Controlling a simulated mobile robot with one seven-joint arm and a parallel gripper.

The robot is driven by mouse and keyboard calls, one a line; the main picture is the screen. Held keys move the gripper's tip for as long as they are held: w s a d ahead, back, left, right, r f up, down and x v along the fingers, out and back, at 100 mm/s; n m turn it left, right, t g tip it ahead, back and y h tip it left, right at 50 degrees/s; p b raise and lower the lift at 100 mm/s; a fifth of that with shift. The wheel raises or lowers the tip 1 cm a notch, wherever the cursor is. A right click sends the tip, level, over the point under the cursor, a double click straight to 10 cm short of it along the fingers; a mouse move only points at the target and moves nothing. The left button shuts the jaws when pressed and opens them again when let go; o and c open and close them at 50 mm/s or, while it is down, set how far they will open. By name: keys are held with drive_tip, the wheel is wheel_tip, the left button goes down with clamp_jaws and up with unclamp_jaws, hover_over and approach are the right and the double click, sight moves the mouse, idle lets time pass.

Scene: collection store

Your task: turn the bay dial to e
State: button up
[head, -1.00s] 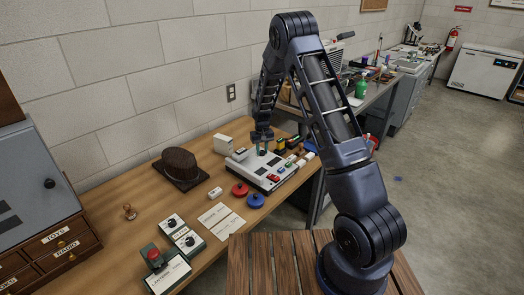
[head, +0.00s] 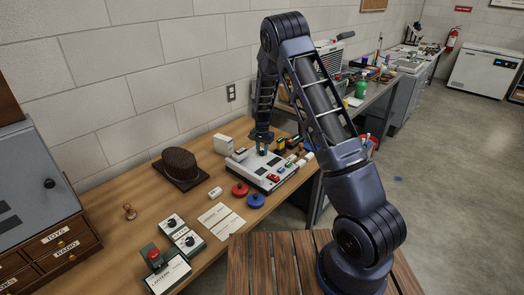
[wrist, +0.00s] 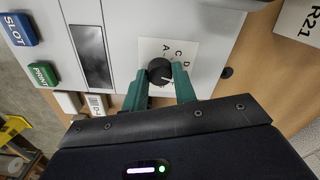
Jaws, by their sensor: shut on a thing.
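The bay dial (wrist: 160,71) is a small black round knob on a white plate (wrist: 188,50) of the pale grey console. The letters A, C and D show on the plate beside the knob; other marks are hidden. A light pointer line is on the knob, towards its lower right, but its setting is hard to read. My gripper (wrist: 160,84) is shut on the dial, with a green finger on either side. In the head view my gripper (head: 262,147) is over the console (head: 240,168), and the dial is hidden there.
The console has a blue SLOT button (wrist: 18,29), a green PRINT button (wrist: 43,75) and a dark display (wrist: 91,56).

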sight(262, 151)
idle(0.3)
drive_tip(key=o, duration=1)
drive_tip(key=shift+c, duration=0.2)
wheel_tip(262, 151, up, 11)
drive_tip(key=shift+f, duration=0.1)
